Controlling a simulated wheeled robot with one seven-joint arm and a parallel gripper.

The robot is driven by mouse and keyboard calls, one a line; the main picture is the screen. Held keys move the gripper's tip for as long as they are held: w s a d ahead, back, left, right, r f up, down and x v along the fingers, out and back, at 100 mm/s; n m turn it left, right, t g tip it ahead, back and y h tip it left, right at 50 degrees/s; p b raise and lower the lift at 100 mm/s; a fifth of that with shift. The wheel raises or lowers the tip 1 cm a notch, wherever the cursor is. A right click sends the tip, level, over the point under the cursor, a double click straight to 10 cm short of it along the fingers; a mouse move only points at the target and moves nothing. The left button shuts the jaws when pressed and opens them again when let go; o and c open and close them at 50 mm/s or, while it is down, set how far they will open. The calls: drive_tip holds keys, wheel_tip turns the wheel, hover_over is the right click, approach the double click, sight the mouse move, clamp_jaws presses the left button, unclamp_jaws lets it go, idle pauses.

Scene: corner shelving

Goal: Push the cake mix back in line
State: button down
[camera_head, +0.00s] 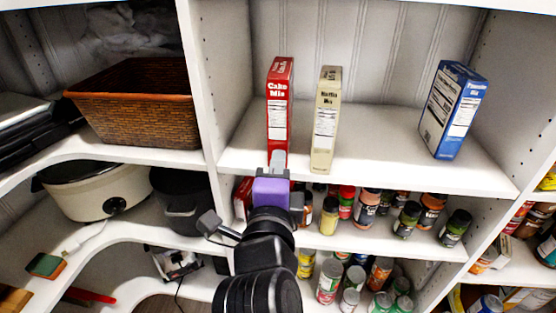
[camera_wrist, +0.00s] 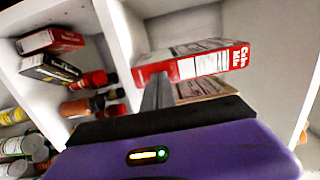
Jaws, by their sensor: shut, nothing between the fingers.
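The red cake mix box (camera_head: 279,105) stands upright on the upper middle shelf, at the left of a row of boxes. In the wrist view the cake mix (camera_wrist: 200,62) appears sideways beyond my fingers. My gripper (camera_head: 277,158) is shut and empty, with its fingertips at the lower front of the cake mix. In the wrist view my closed fingers (camera_wrist: 157,92) reach the box's lower end; I cannot tell whether they touch it. The fingers hide part of its lower front.
A beige muffin mix box (camera_head: 325,120) stands just right of the cake mix, with a narrow gap. A blue pancake mix box (camera_head: 453,110) stands farther right. Bare shelf (camera_head: 385,140) lies between them. A white upright panel (camera_head: 215,80) is at left; jars and cans fill lower shelves.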

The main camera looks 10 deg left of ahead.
drive_tip(key=shift+w, duration=0.1)
drive_tip(key=w+b, duration=0.6)
drive_tip(key=w, duration=0.1)
drive_tip(key=shift+w+a+f+b, duration=0.1)
drive_tip(key=shift+w+f+b, duration=0.15)
drive_tip(key=shift+b, duration=0.15)
drive_tip(key=shift+w+r, duration=0.2)
drive_tip(key=shift+w, duration=0.2)
